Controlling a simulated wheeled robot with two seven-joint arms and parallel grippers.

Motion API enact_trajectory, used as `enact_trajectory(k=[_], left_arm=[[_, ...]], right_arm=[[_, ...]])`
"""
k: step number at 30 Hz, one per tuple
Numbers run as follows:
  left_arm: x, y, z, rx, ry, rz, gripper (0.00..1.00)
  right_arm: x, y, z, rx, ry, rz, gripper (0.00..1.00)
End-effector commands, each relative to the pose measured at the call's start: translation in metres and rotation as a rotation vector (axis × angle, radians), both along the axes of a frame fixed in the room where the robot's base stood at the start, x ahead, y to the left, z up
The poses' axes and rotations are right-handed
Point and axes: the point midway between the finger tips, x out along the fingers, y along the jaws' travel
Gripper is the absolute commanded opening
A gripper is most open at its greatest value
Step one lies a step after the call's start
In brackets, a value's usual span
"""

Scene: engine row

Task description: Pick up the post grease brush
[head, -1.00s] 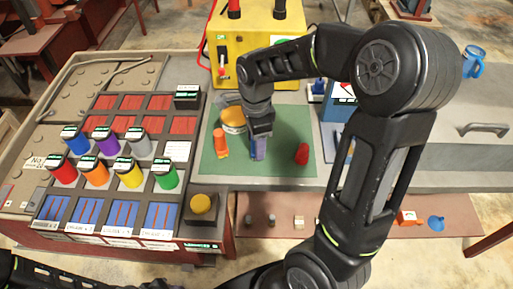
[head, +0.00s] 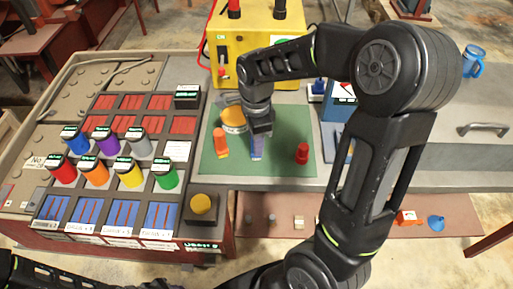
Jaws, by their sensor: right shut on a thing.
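My right gripper (head: 258,133) points down over the green mat (head: 284,125). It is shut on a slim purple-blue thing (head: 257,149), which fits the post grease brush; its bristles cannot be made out. The brush is upright, and its lower end is at or just above the mat; I cannot tell which. The upper part of the brush is hidden by the gripper. My left gripper is not in view; only a dark part of my arm shows at the bottom left.
An orange piece (head: 221,147) and a round orange-and-white tin (head: 233,119) stand left of the brush. A red piece (head: 302,153) stands to its right. A rack with coloured cylinders (head: 97,172) is at the left. A yellow box (head: 265,47) stands behind.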

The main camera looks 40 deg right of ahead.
Motion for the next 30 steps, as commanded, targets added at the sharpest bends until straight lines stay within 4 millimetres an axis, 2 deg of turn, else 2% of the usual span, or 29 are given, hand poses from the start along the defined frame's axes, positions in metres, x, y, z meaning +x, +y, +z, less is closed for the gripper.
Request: enact_trajectory(k=[11,17,24,30], left_arm=[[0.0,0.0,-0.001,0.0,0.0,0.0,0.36],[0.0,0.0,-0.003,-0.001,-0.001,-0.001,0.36],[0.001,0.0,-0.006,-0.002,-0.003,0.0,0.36],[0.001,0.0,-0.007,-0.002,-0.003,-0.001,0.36]], right_arm=[[0.001,0.0,0.006,0.0,-0.003,0.0,0.0],[0.002,0.0,0.034,0.0,-0.007,0.0,0.0],[0.001,0.0,0.08,-0.001,-0.006,0.0,0.0],[0.0,0.0,0.099,-0.001,-0.002,0.0,0.0]])
